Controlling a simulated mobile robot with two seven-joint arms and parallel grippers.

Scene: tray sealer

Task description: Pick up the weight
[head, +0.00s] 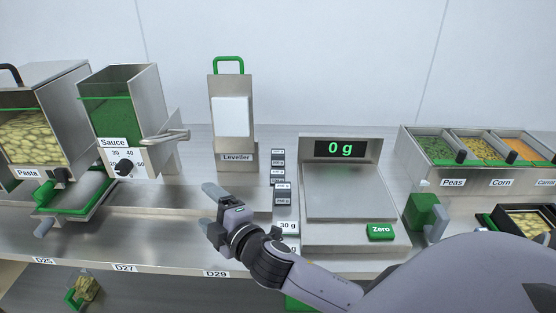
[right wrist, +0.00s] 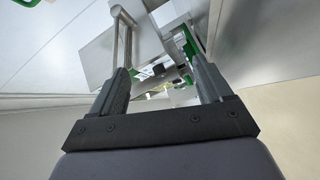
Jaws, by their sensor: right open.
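Several small grey weights (head: 281,196) with white labels stand in a row just left of the scale (head: 345,190). The front labels include "30 g"; the others are too small to read. The scale display reads 0 g. My right gripper (head: 208,211) is open and empty, over the counter to the left of the weights and apart from them. My right forearm covers the front end of the row. In the right wrist view, the two fingers of the right gripper (right wrist: 160,80) are spread with nothing between them. My left gripper is not in view.
A leveller (head: 231,120) with a green handle stands behind the gripper. A sauce dispenser (head: 125,105) and pasta bin (head: 40,135) are at left. Vegetable bins (head: 480,150) are at right. The counter between the sauce dispenser and the gripper is mostly clear.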

